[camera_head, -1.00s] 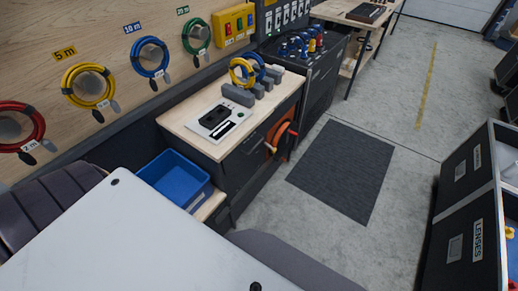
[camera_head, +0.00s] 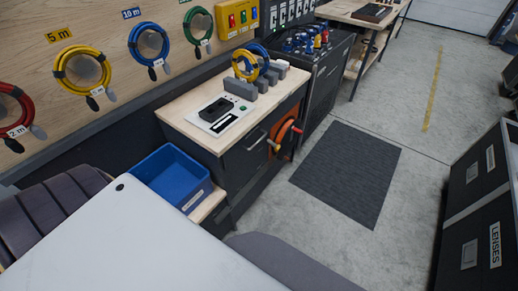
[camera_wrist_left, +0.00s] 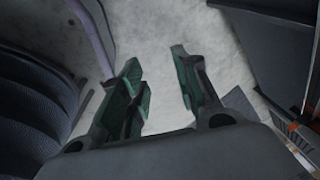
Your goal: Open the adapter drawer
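The wooden-topped bench cabinet (camera_head: 175,112) stands ahead of me in the head view. Its dark front has an upper drawer (camera_head: 240,160) with a pale bar handle (camera_head: 257,139), and the drawer looks shut. No label naming it as the adapter drawer is readable. My left gripper (camera_wrist_left: 155,58) shows only in the left wrist view. Its two green-padded fingers are apart, with bare floor between them and nothing held. It is not touching the drawer. My right gripper is in neither view.
An orange cable reel (camera_head: 283,134) sits on the cabinet front beside the handle. A blue bin (camera_head: 178,183) stands at the cabinet's near left. A dark LENSES case (camera_head: 480,240) is at the right. The floor around the dark mat (camera_head: 347,172) is clear.

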